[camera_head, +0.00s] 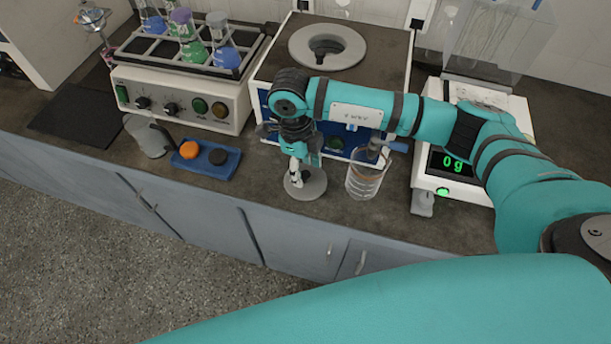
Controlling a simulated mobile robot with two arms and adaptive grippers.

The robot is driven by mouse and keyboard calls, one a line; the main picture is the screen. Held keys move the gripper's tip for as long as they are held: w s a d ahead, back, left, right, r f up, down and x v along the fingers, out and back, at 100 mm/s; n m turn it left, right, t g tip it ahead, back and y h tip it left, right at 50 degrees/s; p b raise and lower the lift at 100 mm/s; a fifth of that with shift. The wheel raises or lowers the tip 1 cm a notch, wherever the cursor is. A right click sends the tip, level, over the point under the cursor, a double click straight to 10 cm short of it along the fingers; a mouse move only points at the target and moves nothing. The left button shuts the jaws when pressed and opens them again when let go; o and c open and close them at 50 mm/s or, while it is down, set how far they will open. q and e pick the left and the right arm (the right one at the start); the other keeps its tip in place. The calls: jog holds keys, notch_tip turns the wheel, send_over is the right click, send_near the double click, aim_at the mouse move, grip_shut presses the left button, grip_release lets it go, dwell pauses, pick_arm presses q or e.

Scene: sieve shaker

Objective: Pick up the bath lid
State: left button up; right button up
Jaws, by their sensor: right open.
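The bath lid (315,187), a flat grey disc, lies on the dark bench top near its front edge. My right gripper (297,178) points down directly over the lid, its fingers at the middle of the disc. It is open. The fingers hide the lid's centre, so I cannot tell whether they touch it. My left gripper is not in view.
A beaker (364,183) stands close right of the lid. A blue tray (225,170) with an orange and a black round piece lies left, beside another beaker (148,138). A scale (450,190) reading 0 g is at right. A flask rack (130,45) stands behind left.

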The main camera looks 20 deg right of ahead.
jog(key=shift+f, duration=0.95)
jog(key=shift+c, duration=0.2)
grip_shut()
